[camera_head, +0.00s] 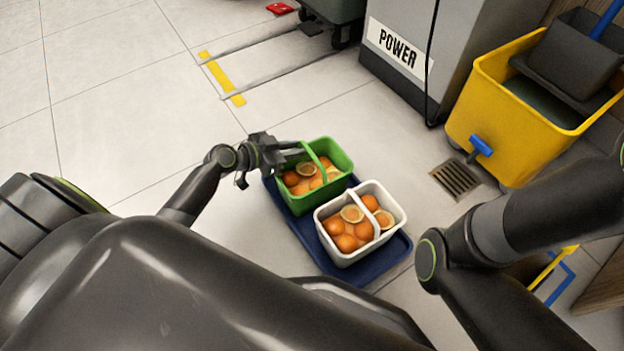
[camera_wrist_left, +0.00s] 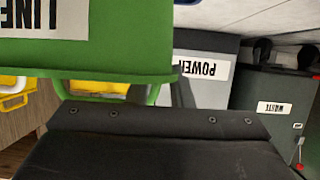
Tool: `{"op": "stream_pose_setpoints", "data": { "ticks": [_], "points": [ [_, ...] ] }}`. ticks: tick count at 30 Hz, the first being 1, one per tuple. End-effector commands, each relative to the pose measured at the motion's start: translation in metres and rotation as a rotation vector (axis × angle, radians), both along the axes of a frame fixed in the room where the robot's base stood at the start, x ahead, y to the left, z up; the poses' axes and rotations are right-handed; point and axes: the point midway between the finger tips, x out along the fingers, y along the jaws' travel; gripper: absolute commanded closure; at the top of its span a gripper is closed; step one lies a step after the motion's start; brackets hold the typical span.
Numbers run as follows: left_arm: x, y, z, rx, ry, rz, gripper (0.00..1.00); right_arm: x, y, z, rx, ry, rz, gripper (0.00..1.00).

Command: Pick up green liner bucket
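The green liner bucket (camera_head: 297,203) stands upright on the floor-level blue tray (camera_head: 312,251), with whole and halved oranges (camera_head: 302,182) inside and a green handle arched over them. My left gripper (camera_head: 298,149) is at the bucket's far-left rim, its fingers reaching toward the handle. Whether they touch the handle cannot be told. In the left wrist view the bucket's green wall (camera_wrist_left: 110,56) fills the upper left, with part of a label reading "LINE". My right gripper is out of view.
A white bucket (camera_head: 348,259) of oranges stands close beside the green one on the tray. A yellow mop bucket (camera_head: 490,128), a floor drain (camera_head: 455,179) and a grey "POWER" cabinet (camera_head: 403,85) lie to the right. Tiled floor at left is clear.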

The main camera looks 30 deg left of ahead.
Motion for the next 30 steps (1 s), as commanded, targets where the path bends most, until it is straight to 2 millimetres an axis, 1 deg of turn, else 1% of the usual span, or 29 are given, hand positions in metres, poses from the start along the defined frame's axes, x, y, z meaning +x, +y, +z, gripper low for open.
{"op": "stream_pose_setpoints", "data": {
  "ticks": [1,4,30],
  "points": [
    [-0.0002,0.0001,0.0,0.0,0.0,0.0,0.87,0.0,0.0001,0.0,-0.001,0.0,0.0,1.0],
    [-0.0002,0.0002,-0.0001,0.0,0.0,0.0,1.0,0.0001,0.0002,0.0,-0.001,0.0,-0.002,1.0],
    [0.0004,-0.0003,0.0012,-0.002,-0.003,0.0,1.0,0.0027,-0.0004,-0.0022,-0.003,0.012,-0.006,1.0]
  ]
}}
